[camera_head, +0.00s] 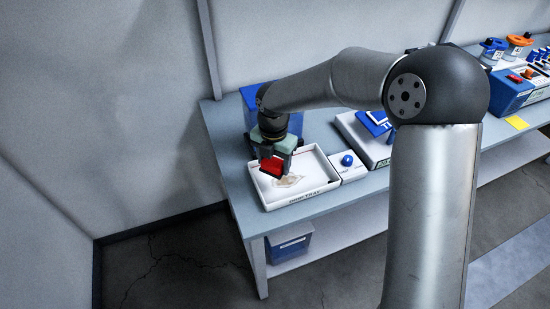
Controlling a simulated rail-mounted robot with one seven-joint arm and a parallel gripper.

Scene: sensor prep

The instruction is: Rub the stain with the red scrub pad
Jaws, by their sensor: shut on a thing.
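My gripper (272,158) points down over the left part of a white tray (322,184) on the table. It is shut on the red scrub pad (271,167), which shows tilted between the fingers. The stain (288,181) is a tan-brown patch on the tray floor, just right of and below the pad in the picture. The pad overlaps the upper left of the stain in this view. I cannot tell whether the pad touches the tray floor. Part of the pad is hidden by the fingers.
A small white box with a blue knob (347,160) stands right of the tray. A blue box (252,97) is behind my gripper. A white unit (352,125) with a blue top is farther right. The tray sits near the table's front edge (330,203).

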